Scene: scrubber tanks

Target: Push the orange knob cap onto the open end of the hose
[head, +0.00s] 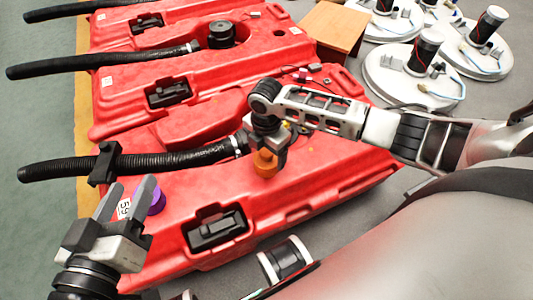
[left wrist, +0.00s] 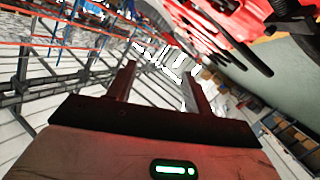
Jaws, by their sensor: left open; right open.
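The orange knob cap (head: 265,163) shows just below my right gripper (head: 268,148), over the nearest red tank. My right gripper is open; its fingers are largely hidden, and I cannot tell whether they touch the cap. The black ribbed hose (head: 175,162) runs left from the nearest tank, its free end (head: 22,174) sticking out past the tank's left edge. My left gripper (head: 127,188) is open and empty, in front of the hose and apart from it. Its two spread fingers also show in the left wrist view (left wrist: 158,85), with nothing between them.
A black clamp (head: 105,163) sits around the hose. A purple round part (head: 152,200) is beside my left gripper on the red tank (head: 320,180). More red tanks with hoses lie behind. White round parts (head: 412,80) and a brown box (head: 330,28) stand at the back right.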

